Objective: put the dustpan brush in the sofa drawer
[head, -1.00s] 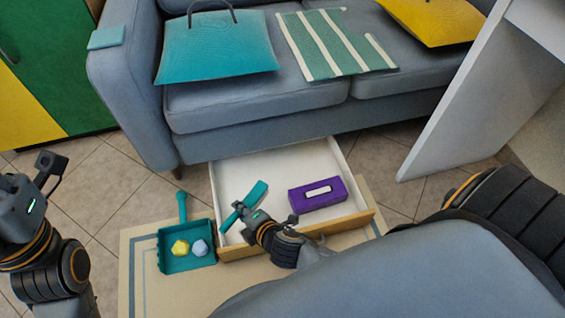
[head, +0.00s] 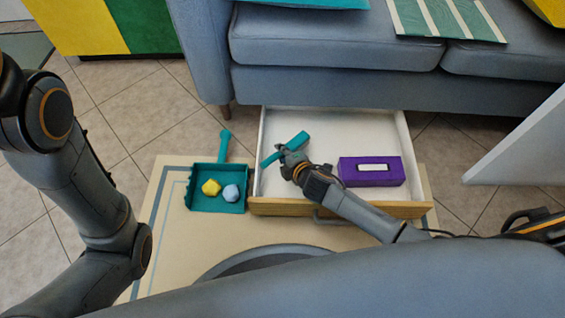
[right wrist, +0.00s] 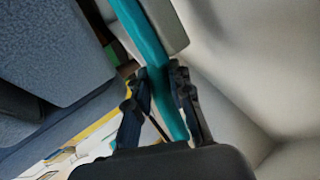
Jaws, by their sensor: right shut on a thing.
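The teal dustpan brush (head: 296,141) is in my right gripper (head: 286,154), over the left part of the open sofa drawer (head: 330,128). In the right wrist view my right gripper (right wrist: 163,90) is shut on the brush (right wrist: 150,45), with a finger on each side of it. I cannot tell whether the brush touches the drawer floor. The drawer is white inside with a wooden front, pulled out from under the grey sofa (head: 340,60). My left arm shows at the left of the head view, but its gripper is out of view.
A purple box (head: 371,171) lies in the drawer's right part. A teal dustpan (head: 217,196) with a yellow lump (head: 211,187) and a blue lump (head: 231,193) lies left of the drawer on a beige rug (head: 165,225). A white panel (head: 525,150) stands at the right.

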